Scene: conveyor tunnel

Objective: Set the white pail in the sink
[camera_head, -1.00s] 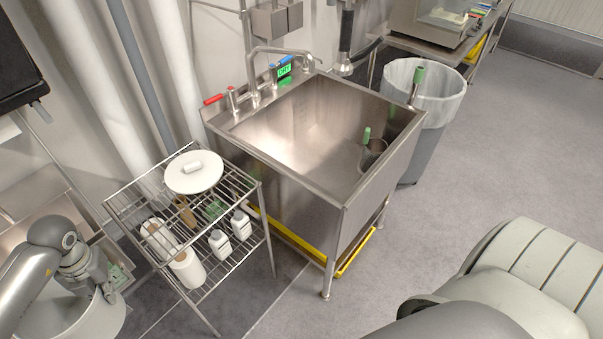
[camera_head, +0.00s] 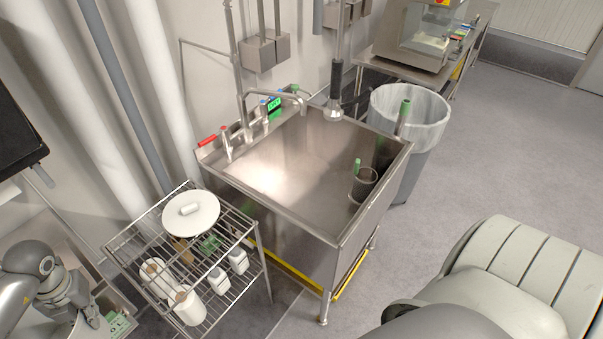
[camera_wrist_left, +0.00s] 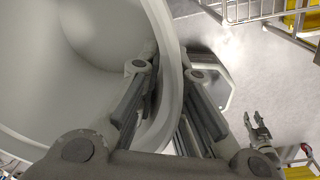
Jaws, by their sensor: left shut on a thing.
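The white pail (camera_wrist_left: 75,80) fills the left of the left wrist view, its curved rim running between my fingers. My left gripper (camera_wrist_left: 168,75) is shut on that rim. In the head view my left gripper (camera_head: 92,316) is at the lower left, and the pail is mostly cut off by the bottom edge. The steel sink (camera_head: 285,238) stands in the middle, right of the gripper and beyond a wire rack. A dark cup with a green-handled tool (camera_head: 362,185) is in its right corner. My right gripper (camera_wrist_left: 254,118) shows in the left wrist view, empty with its fingers apart.
A faucet (camera_head: 270,95) and a hanging sprayer (camera_head: 335,100) overhang the sink's back. A lined bin (camera_head: 410,120) stands right of it.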

